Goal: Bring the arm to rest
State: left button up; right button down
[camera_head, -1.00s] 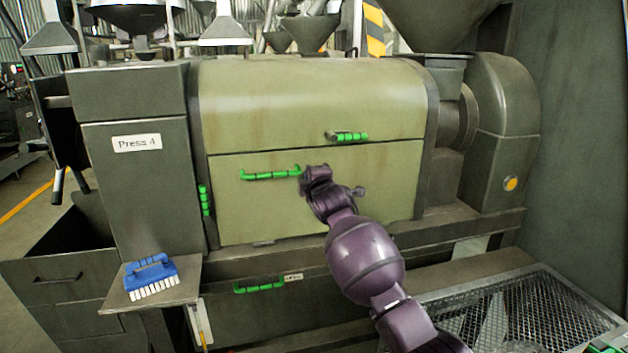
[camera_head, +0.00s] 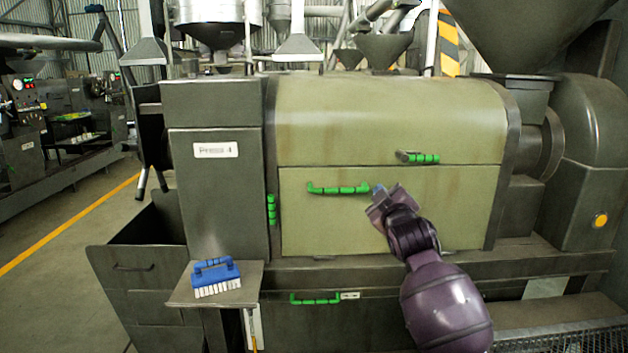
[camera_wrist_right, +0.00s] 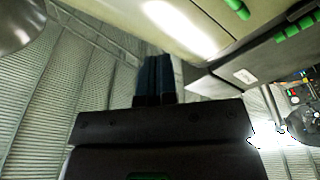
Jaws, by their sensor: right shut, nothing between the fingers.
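My right arm comes in from the lower right in the head view, and its gripper (camera_head: 380,193) is up in front of the olive press (camera_head: 390,120). The gripper appears just right of the green handle (camera_head: 338,189) on the lower panel; I cannot tell how far off the panel it is. In the right wrist view the two dark blue fingers (camera_wrist_right: 155,78) are together with nothing between them. The press's panels and green handles (camera_wrist_right: 298,27) show at upper right there. My left gripper is in neither view.
A blue brush (camera_head: 215,272) lies on a small shelf (camera_head: 247,288) at the press's lower left. More green handles sit on the upper panel (camera_head: 418,157), left edge (camera_head: 271,210) and lower front (camera_head: 315,299). A mesh grating (camera_head: 560,340) is at lower right. Open floor (camera_head: 75,290) lies at left.

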jog(key=s+d+f+m+g+h, duration=0.1)
jog(key=s+d+f+m+g, duration=0.1)
jog(key=s+f, duration=1.1)
jog(key=s+d+f+m+g, duration=0.3)
jog(key=s+d+f, duration=0.3)
jog(key=s+f, duration=0.8)
jog(key=s+d+f+m+g+h, duration=0.1)
jog(key=s+d+f+m, duration=0.3)
jog(key=s+f, duration=0.9)
jog(key=s+g, duration=0.1)
jog(key=s, duration=0.3)
jog(key=shift+s+f+m+g+h, duration=0.15)
jog(key=shift+f+m+g+h, duration=0.15)
jog(key=shift+g, duration=0.1)
